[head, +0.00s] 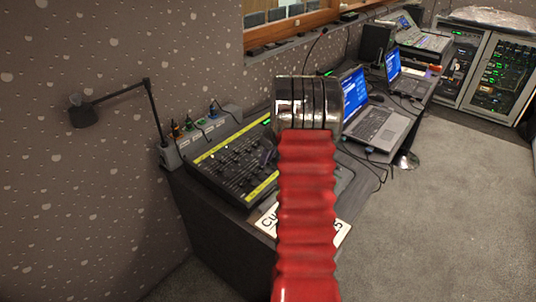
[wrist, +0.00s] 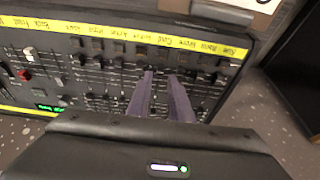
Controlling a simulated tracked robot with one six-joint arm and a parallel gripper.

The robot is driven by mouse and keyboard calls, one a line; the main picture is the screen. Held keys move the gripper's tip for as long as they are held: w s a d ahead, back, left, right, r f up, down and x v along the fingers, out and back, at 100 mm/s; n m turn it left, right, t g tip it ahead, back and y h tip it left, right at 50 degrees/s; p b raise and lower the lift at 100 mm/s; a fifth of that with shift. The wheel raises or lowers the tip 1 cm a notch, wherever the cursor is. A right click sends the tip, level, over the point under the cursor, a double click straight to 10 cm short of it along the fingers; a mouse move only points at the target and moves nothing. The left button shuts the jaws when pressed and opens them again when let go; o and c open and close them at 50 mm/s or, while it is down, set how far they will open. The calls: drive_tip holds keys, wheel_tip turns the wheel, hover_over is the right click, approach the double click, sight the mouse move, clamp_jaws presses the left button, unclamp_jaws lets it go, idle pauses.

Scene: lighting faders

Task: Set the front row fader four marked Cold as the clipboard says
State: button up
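The lighting desk (head: 232,165) is a black fader console with yellow label strips. It fills much of the wrist view (wrist: 215,75), its labels upside down and blurred. A label that looks like Cold (wrist: 162,41) is on the strip just beyond the fingertips. My gripper (wrist: 161,76) is over the fader rows with two dark fingers, a narrow gap between them. I cannot tell whether they touch a fader knob or which one. The clipboard (head: 268,222) lies at the desk's near right corner; my arm hides most of its writing. Its edge shows in the wrist view (wrist: 262,4).
A desk lamp (head: 84,112) stands left of the console. Two laptops (head: 375,125) with cables are to the right along the table. Equipment racks (head: 490,72) stand at the far right. A red knob (wrist: 24,75) and a white knob (wrist: 29,54) are at the console's other end.

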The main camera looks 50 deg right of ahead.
sight(264, 167)
drive_tip(key=shift+x, duration=2.3)
drive_tip(key=shift+c, duration=0.7)
drive_tip(key=c, duration=0.4)
drive_tip(key=shift+o, duration=0.2)
drive_tip(key=shift+w, duration=0.15)
drive_tip(key=shift+w+a+r, duration=0.1)
drive_tip(key=shift+w+r, duration=0.05)
drive_tip(key=shift+w, duration=1.3)
drive_tip(key=shift+w+a+r, duration=0.1)
drive_tip(key=shift+w+r, duration=0.05)
drive_tip(key=shift+w, duration=1.3)
drive_tip(key=o, duration=0.5)
drive_tip(key=shift+c, duration=0.2)
